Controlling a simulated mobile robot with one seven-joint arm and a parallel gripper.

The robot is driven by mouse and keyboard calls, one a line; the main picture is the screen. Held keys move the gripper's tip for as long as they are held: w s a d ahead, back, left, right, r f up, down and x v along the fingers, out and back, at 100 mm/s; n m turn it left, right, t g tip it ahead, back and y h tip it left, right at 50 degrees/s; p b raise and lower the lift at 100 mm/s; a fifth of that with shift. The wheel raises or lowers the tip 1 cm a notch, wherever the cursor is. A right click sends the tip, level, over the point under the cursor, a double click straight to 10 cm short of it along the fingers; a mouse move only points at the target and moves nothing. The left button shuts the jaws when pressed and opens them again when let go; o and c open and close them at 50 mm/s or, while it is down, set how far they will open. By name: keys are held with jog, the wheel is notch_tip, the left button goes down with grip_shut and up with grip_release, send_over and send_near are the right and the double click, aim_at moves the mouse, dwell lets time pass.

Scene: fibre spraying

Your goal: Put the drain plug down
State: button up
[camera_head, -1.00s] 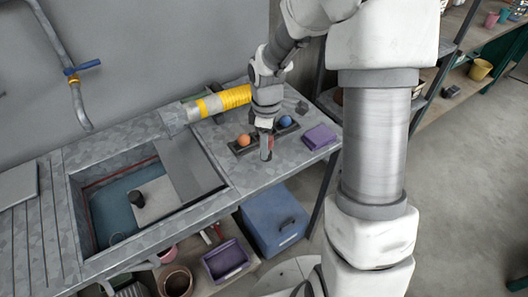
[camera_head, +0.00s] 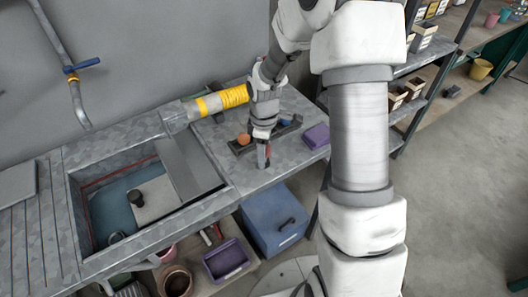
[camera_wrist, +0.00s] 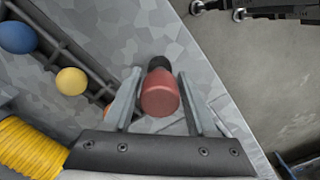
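The drain plug (camera_wrist: 160,93), a reddish stub with a black far end, sits between the two fingers of my gripper (camera_wrist: 158,92) in the wrist view. My gripper (camera_head: 263,158) is shut on it over the right part of the metal bench, in front of the black rack. Only a bit of red shows beside the fingers in the head view. The fingers hide the plug's sides, and I cannot tell whether its lower end touches the bench.
The black rack (camera_head: 240,149) holds an orange ball (camera_head: 244,139); blue (camera_wrist: 17,37) and yellow (camera_wrist: 71,81) balls show in the wrist view. A purple block (camera_head: 316,136) lies right. A sink (camera_head: 112,238) with a black knob-like thing (camera_head: 136,197) is left. Bench front is clear.

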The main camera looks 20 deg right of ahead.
jog(key=shift+o, duration=1)
notch_tip(320, 180, up, 12)
jog(key=shift+r+p, duration=0.15)
jog(key=shift+p, duration=0.5)
jog(key=s+r+m+t, duration=0.2)
jog(key=s+r+m, duration=0.4)
jog(key=s, duration=0.4)
jog(key=s+r+m+t, duration=0.3)
jog(key=s+r+m, duration=0.3)
jog(key=s+r, duration=0.3)
jog(key=shift+s+a+r+m+t, duration=0.15)
jog(key=shift+s+m+t, duration=0.15)
jog(key=shift+s, duration=0.45)
